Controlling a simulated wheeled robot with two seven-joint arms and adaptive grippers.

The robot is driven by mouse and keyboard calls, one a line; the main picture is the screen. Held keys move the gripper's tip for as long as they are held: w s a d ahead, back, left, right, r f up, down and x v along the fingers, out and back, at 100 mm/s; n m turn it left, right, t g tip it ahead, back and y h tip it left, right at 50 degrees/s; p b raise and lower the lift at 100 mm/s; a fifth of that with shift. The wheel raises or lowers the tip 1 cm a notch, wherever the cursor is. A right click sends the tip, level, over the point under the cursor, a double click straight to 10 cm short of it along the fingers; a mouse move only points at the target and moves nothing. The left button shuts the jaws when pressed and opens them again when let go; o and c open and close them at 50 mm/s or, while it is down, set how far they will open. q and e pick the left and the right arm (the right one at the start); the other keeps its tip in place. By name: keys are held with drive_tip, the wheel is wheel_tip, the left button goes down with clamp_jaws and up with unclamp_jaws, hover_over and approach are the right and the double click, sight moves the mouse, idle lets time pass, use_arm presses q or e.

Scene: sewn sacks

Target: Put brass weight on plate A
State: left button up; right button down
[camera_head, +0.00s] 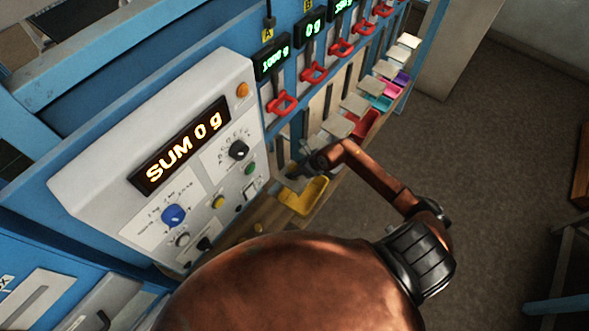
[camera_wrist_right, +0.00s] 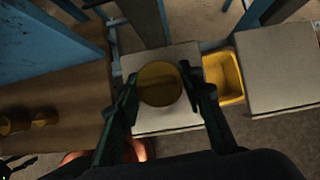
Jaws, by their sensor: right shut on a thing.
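My right gripper (camera_head: 308,158) reaches in over the row of plates in the head view, and its arm hides part of what lies beneath. In the right wrist view its two fingers (camera_wrist_right: 160,80) are shut on the round brass weight (camera_wrist_right: 160,88), one on each side. The weight is over a pale square plate (camera_wrist_right: 165,126), which appears to be plate A; whether they touch is hard to see. The weight cannot be made out in the head view. My left gripper is not in view.
A control box (camera_head: 150,140) shows SUM 0 g. Display B (camera_head: 313,28) reads 0 g. Red handles (camera_head: 313,72) line the blue frame. A yellow bin (camera_wrist_right: 226,77) sits beside the plate, then another plate (camera_wrist_right: 275,75). Brass pieces (camera_wrist_right: 44,117) stand on the wooden shelf at left.

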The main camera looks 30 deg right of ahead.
drive_tip(key=shift+w+r, duration=0.1)
drive_tip(key=shift+r, duration=0.05)
drive_tip(key=c, duration=1.3)
unclamp_jaws()
drive_tip(key=b+v, duration=0.1)
drive_tip(key=v, duration=1.1)
drive_tip(key=shift+b, duration=0.4)
